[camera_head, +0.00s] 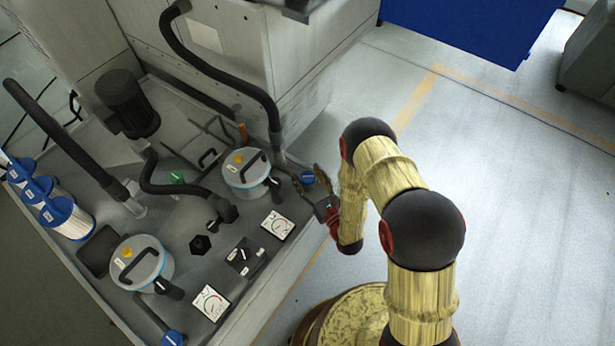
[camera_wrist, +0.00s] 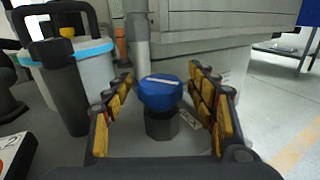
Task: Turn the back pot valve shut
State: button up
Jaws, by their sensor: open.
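The back pot valve is a blue round knob (camera_wrist: 160,92) with a pale bar across its top, on a dark hexagonal base. It stands upright between the fingers of my gripper (camera_wrist: 161,98) in the wrist view, with a gap on each side. In the head view the blue knob (camera_head: 307,177) sits at the bench's right edge beside the back pot (camera_head: 246,169). My gripper (camera_head: 317,186) is open around the knob there, partly hidden by its own wrist. The back pot, with black handle and pale blue rim, also shows at left in the wrist view (camera_wrist: 92,78).
A second pot (camera_head: 140,263) and another blue knob (camera_head: 173,338) are at the bench front. Dial gauges (camera_head: 277,225) lie between. A black hose (camera_head: 215,72) rises behind the back pot, and a grey cabinet (camera_head: 300,75) stands behind.

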jog(key=v, duration=1.2)
